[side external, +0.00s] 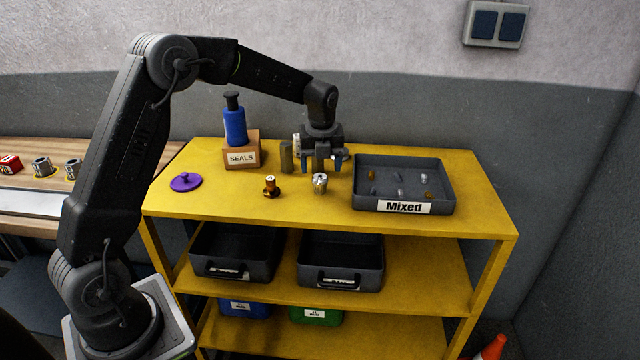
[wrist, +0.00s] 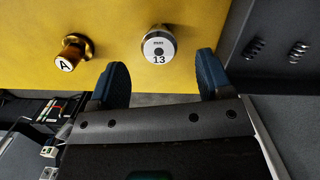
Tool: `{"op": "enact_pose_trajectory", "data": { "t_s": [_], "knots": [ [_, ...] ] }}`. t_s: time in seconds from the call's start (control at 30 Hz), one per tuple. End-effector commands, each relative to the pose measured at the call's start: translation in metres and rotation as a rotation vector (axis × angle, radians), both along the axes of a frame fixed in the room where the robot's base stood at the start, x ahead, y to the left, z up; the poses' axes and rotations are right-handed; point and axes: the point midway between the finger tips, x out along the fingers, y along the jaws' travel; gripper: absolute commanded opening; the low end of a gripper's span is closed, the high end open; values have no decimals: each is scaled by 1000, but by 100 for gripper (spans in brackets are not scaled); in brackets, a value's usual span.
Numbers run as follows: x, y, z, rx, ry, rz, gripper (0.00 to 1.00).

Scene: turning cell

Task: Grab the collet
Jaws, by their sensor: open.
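The collet (side external: 320,182) is a small silver, slotted-looking piece standing on the yellow shelf top (side external: 330,215). In the wrist view the collet (wrist: 159,46) shows a round pale face marked 13, just beyond the gap between the fingertips. My gripper (side external: 322,166) is open with nothing between its blue-tipped fingers. In the side view it is just behind and above the collet; whether it touches cannot be told. The fingers also show in the wrist view (wrist: 162,68), one on each side of the gap.
A brass piece (side external: 271,187) marked A stands left of the collet. The Mixed tray (side external: 452,190) with several small parts lies close on the right.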

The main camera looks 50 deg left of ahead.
Motion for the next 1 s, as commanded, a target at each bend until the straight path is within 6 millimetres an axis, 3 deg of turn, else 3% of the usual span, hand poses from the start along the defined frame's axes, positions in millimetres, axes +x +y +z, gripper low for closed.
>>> {"op": "enact_pose_trajectory", "data": {
  "t_s": [0.17, 0.5, 0.8, 1.0],
  "knots": [
    [0, 1, -11, 0, 0, 1, 72],
    [1, 5, -55, 3, 0, 2, 72],
    [1, 5, -60, 3, -2, 2, 72],
    [2, 5, -60, 3, -2, 2, 54]
  ]
}}
